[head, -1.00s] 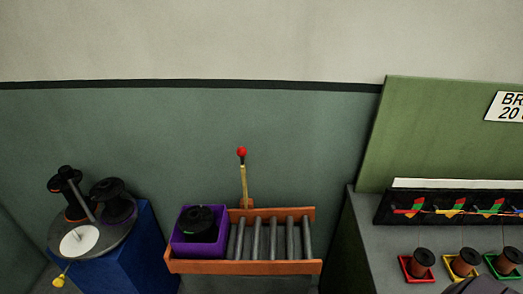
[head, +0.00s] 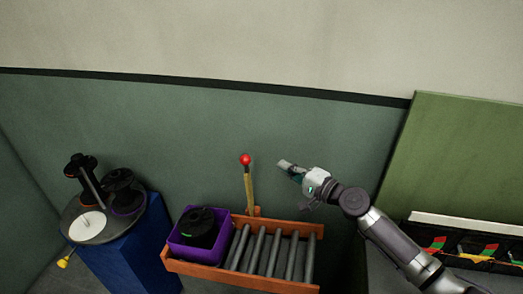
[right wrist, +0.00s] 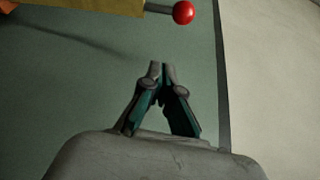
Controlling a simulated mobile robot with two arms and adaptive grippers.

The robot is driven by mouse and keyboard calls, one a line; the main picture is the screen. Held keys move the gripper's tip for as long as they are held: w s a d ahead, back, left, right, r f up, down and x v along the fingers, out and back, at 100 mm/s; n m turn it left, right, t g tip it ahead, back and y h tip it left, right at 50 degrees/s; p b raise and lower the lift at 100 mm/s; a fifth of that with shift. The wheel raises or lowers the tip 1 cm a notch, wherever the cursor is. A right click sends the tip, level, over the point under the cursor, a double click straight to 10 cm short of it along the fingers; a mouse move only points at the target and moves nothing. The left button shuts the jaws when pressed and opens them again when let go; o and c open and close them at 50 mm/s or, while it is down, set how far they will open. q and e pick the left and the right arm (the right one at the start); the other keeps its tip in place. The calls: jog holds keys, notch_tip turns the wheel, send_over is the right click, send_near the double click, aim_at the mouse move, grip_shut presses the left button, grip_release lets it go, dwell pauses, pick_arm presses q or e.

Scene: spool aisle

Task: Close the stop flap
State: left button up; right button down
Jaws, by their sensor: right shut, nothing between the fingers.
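The stop flap (head: 249,192) is a yellow bar standing upright at the back edge of the orange-framed roller conveyor (head: 240,278), with a red ball knob (head: 245,159) on top. In the right wrist view the yellow bar (right wrist: 95,7) and red knob (right wrist: 184,12) show at the top edge, beyond the fingertips. My right gripper (head: 284,163) is shut and empty, to the right of the knob and apart from it. Its closed fingers also show in the right wrist view (right wrist: 162,70). My left gripper is not in view.
A purple bin (head: 205,256) holding a black spool (head: 198,228) sits at the conveyor's left end; the rollers to its right are bare. A blue stand (head: 130,262) with a spool turntable (head: 120,222) is at left. A green panel (head: 455,160) rises at right.

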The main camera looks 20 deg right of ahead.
jog(key=d+r+p+x, duration=0.1)
jog(key=r+p+x, duration=0.1)
jog(key=x, duration=0.8)
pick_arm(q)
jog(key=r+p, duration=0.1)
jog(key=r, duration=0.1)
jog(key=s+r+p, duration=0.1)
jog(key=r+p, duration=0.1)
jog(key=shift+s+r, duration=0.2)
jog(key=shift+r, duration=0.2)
pick_arm(e)
jog(key=s+a, duration=0.2)
jog(key=a, duration=0.1)
jog(key=shift+s+a+f, duration=0.15)
jog(key=shift+s+f, duration=0.2)
